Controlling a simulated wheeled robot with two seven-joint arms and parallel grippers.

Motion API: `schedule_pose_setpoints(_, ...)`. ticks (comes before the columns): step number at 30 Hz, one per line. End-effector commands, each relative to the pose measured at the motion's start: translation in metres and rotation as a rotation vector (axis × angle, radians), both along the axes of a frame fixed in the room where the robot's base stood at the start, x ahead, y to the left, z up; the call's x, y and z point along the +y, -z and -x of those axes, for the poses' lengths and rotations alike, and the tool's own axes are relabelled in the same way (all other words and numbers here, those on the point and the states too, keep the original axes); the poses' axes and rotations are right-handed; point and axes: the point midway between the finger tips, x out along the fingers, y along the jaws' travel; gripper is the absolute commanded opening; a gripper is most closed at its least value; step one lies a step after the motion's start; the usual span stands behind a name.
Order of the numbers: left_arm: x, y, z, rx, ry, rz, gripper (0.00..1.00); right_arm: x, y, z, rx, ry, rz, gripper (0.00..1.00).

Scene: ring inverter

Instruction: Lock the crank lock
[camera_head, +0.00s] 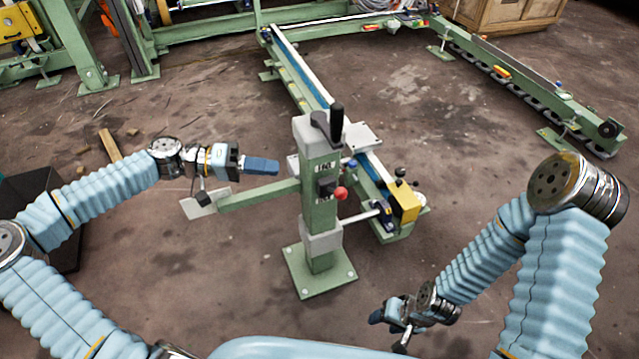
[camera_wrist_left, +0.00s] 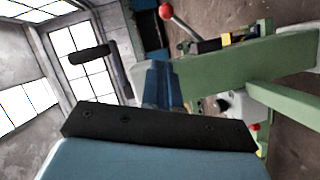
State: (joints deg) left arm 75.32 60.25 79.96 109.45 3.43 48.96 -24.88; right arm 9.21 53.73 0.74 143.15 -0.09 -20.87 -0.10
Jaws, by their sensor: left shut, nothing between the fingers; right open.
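A green post (camera_head: 320,215) stands on a square base plate in the middle of the head view. At its top is a crank with an upright black handle (camera_head: 336,116); the handle also shows in the left wrist view (camera_wrist_left: 91,54). Lower on the post is a lever with a red ball (camera_head: 341,193), also in the left wrist view (camera_wrist_left: 166,11). I cannot tell which one is the crank lock. My left gripper (camera_head: 274,166) is shut and empty, left of the post and below the crank's height. My right gripper (camera_head: 382,317) is open and empty, low at the right front, away from the post.
A green side arm (camera_head: 258,194) with a pale plate runs left from the post below my left gripper. A rail with a yellow block (camera_head: 404,203) lies behind the post. A wooden crate (camera_head: 505,14) stands at the back. The floor right of the post is mostly clear.

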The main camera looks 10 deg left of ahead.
Motion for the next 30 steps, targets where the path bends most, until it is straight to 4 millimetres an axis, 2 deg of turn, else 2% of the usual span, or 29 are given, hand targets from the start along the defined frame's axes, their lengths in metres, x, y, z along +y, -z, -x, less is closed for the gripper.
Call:
schedule_pose_setpoints(13,-0.089,0.013,-0.013,-0.001,0.005,0.0,0.0,0.0,-0.001,0.0,0.001,0.0,0.0,0.54)
schedule_pose_setpoints(15,-0.098,0.018,-0.006,0.001,0.004,0.002,0.0,0.0,-0.001,0.0,0.001,0.0,-0.001,0.54)
schedule_pose_setpoints(21,-0.114,0.026,0.005,0.0,0.002,0.0,0.0,0.001,-0.001,0.0,0.0,-0.001,-0.001,0.54)
schedule_pose_setpoints(30,-0.117,0.028,0.008,0.0,0.0,0.0,0.0,0.001,-0.002,0.0,0.0,-0.001,-0.001,0.54)
